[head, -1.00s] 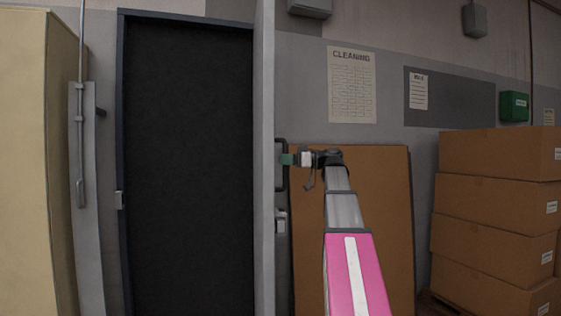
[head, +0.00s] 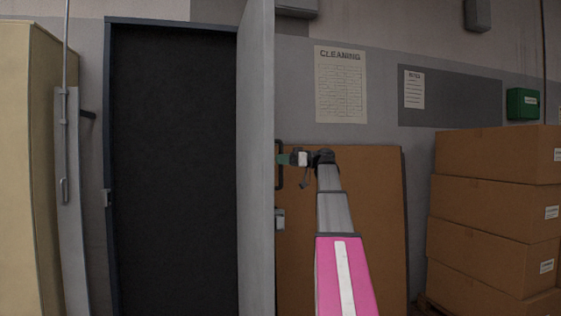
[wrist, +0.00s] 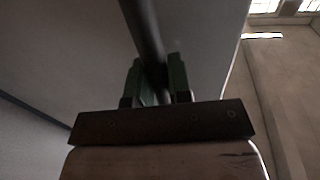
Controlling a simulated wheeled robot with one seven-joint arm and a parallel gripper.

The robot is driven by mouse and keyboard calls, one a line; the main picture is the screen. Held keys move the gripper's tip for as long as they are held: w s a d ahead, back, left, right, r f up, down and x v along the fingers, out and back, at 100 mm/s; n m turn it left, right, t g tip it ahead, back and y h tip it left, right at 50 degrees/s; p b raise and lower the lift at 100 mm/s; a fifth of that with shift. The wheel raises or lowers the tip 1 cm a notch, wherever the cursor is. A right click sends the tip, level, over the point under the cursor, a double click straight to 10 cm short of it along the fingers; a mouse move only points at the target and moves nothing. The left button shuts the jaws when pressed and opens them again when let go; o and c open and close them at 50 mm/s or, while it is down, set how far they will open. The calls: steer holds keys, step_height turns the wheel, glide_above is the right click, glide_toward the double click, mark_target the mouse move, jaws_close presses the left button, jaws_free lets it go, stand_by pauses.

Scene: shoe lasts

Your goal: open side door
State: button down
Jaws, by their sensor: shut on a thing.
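The side door (head: 257,170) is a grey panel standing open, seen nearly edge-on at the right of a dark doorway (head: 172,170). Its dark bar handle (head: 279,180) is on the door's right face. My gripper (head: 284,159) is shut on the handle, at the bar's upper half. In the wrist view the dark bar (wrist: 146,35) runs between the green fingers (wrist: 161,82), with the grey door face behind. A small light-grey lock box (head: 280,219) is below the handle. The fingertips are partly hidden behind the door edge in the head view.
A brown board (head: 375,230) leans on the wall behind my arm. Stacked cartons (head: 490,200) stand on a pallet at the right.

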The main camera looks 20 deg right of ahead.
steer(key=shift+w, duration=0.1)
steer(key=c, duration=1.1)
jaws_free()
steer(key=shift+o, duration=0.2)
steer(key=shift+d, duration=0.1)
steer(key=v, duration=1)
steer(key=shift+d, duration=0.25)
